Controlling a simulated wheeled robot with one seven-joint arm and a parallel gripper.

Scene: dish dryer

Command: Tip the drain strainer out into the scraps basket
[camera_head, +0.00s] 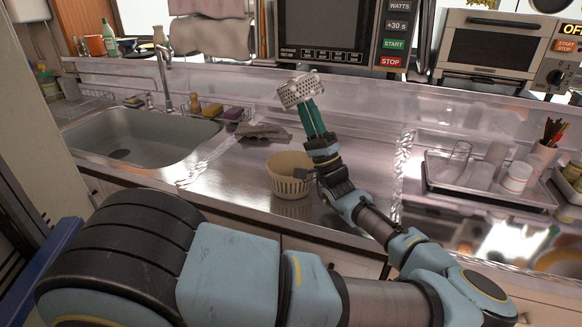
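The drain strainer (298,90) is a small perforated metal cup. It is at the tip of my gripper (309,112), whose green fingers point up and reach its underside or near wall. The fingers look closed on the strainer, which is held above the counter and slightly tilted. The scraps basket (289,176) is a cream slotted tub standing upright on the steel counter, below and a little left of my gripper. The strainer is above and behind the basket in the picture. I cannot see what is inside the strainer or the basket.
The sink (140,140) is at left, with a faucet (164,80) and sponges behind it. A grey cloth (264,132) lies behind the basket. A microwave (345,35) stands at the back. A tray (485,192) with cups is at right. The counter around the basket is mostly clear.

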